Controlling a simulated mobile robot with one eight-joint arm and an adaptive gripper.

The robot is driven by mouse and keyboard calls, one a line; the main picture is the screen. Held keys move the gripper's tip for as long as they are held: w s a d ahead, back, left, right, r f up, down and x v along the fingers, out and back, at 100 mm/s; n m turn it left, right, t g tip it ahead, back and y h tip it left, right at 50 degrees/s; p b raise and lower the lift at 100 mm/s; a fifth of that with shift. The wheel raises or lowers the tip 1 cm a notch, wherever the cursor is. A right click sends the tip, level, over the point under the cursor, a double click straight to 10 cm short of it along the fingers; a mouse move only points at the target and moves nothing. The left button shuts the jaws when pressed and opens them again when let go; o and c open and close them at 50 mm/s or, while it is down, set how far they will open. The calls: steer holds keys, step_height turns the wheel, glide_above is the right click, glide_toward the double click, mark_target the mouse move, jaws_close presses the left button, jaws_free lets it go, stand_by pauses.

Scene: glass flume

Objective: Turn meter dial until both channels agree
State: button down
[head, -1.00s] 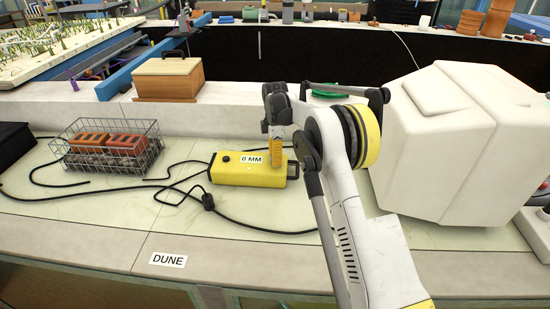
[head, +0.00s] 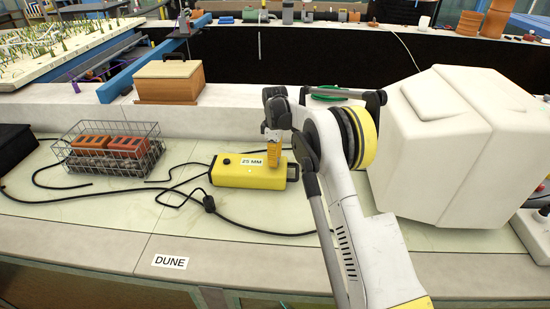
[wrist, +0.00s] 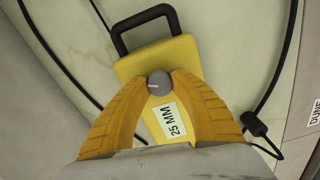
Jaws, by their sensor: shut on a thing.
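The yellow meter (head: 228,179) lies on the pale bench top, its white label (head: 252,161) reading 25 MM. In the wrist view the meter (wrist: 152,62) has a black handle (wrist: 146,24) at its far end, and its label (wrist: 174,119) also reads 25 MM. A round grey dial (wrist: 159,83) with a pale pointer line sits on the meter's top. My gripper (head: 273,163) is over the meter's right part, pointing down. In the wrist view its orange fingers are shut on the dial from both sides. The dial is hidden in the head view.
A black cable (head: 208,203) runs over the bench left of and in front of the meter. A wire basket (head: 150,160) with bricks stands at left, a wooden box (head: 168,85) behind. A large white block (head: 440,140) stands right of my arm. A DUNE label (head: 171,262) marks the front edge.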

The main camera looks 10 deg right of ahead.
steer(key=m+p, duration=0.1)
steer(key=m, duration=0.5)
steer(key=shift+m, duration=0.3)
steer(key=m+p, duration=0.1)
steer(key=m, duration=0.5)
steer(key=shift+m, duration=0.3)
steer(key=c, duration=1.1)
jaws_free()
steer(key=shift+r, duration=0.15)
step_height(320, 180, up, 12)
steer(key=shift+f, duration=0.15)
